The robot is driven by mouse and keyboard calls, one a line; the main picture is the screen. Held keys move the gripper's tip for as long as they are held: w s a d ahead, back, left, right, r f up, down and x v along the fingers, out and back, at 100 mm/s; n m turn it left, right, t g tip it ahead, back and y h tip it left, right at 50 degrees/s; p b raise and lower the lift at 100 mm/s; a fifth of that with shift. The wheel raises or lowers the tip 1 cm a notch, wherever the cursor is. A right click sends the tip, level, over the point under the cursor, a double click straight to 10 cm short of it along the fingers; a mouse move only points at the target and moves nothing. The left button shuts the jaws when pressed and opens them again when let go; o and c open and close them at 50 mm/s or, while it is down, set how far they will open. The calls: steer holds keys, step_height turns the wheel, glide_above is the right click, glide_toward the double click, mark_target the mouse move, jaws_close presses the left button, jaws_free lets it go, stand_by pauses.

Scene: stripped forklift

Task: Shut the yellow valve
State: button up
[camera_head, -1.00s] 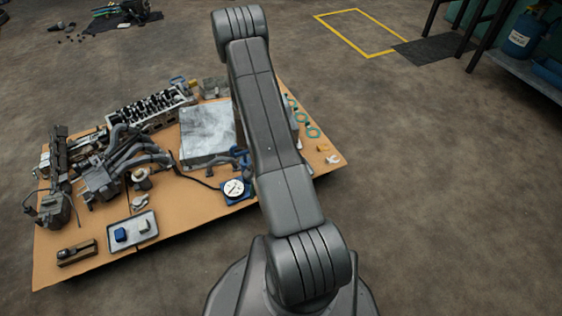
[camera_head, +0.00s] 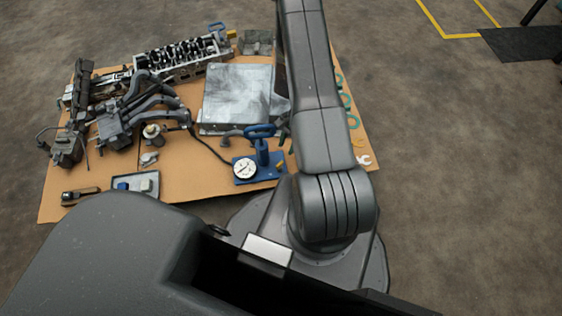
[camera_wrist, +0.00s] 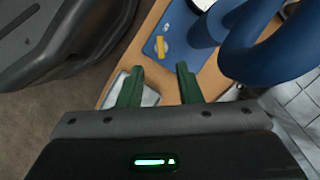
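The yellow valve (camera_wrist: 160,47) is a small yellow lever on a blue base plate (camera_wrist: 176,22). In the head view it is a small yellow spot (camera_head: 280,166) at the right end of the blue plate (camera_head: 262,181), beside a blue upright body with a looped handle (camera_head: 261,131). My gripper (camera_wrist: 158,84) has two green fingers, spread apart with nothing between them. In the wrist view the valve lies beyond the fingertips, roughly in line with the gap, apart from them. In the head view my arm hides most of the gripper.
A round white gauge (camera_head: 245,168) sits on the blue plate left of the valve. The large blue handle (camera_wrist: 270,50) fills the right of the wrist view, close to the fingers. A metal block (camera_head: 235,95), engine parts and a tray (camera_head: 148,184) crowd the cardboard.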

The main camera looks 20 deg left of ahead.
mark_target(280, 163)
steer(key=b+x, duration=0.2)
steer(key=x, duration=0.6)
steer(key=shift+f, duration=0.35)
jaws_close()
